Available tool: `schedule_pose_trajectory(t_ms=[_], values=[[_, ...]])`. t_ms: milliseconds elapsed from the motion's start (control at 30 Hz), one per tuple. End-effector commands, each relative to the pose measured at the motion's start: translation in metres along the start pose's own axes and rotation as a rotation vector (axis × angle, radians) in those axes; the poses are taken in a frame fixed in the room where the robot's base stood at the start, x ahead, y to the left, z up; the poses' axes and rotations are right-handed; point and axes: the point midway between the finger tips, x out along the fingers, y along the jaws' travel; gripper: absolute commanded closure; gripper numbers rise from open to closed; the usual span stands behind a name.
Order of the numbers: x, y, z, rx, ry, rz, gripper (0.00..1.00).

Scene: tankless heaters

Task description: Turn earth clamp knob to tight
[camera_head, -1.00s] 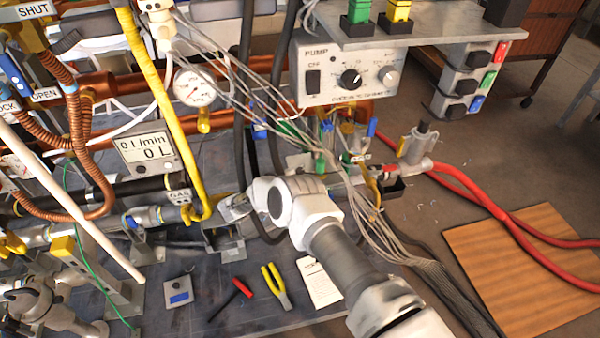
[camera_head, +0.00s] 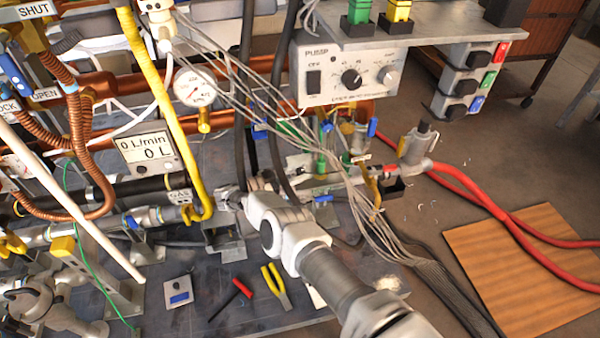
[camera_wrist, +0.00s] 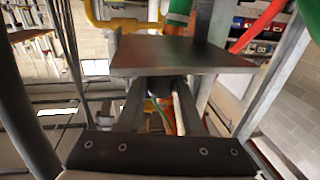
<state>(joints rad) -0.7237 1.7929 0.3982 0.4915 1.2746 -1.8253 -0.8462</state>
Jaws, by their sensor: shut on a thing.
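My gripper (camera_wrist: 160,108) shows in the wrist view with its two dark fingers reaching under a flat dark plate. The fingers are shut on a small dark piece (camera_wrist: 162,85), which appears to be the earth clamp knob. The plate hides much of it, so its turn position cannot be read. A green-yellow strand and an orange part show just behind the fingers. In the head view my arm reaches to the pipework beside the gas pipe's lower end. The fingertips and the knob cannot be made out there, behind my wrist and the black hoses.
The yellow gas pipe (camera_head: 166,120) and black hoses (camera_head: 279,130) stand close to my wrist. Grey cables (camera_head: 365,225) hang just right of it. The pump box (camera_head: 347,75) is above. Red-handled tool (camera_head: 231,300) and yellow pliers (camera_head: 276,285) lie on the bench in front.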

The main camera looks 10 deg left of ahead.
Motion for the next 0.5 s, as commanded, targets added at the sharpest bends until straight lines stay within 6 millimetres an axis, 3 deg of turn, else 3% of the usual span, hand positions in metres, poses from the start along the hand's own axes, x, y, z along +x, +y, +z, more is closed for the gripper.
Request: schedule_pose_trajectory(t_ms=[367,400,500], values=[[0.0005,0.0007,0.0007,-0.001,-0.001,0.004,1.0],[0.0005,0.0007,0.0007,-0.001,-0.001,0.004,0.61],[0.0005,0.0006,0.0006,-0.001,-0.001,0.003,0.43]])
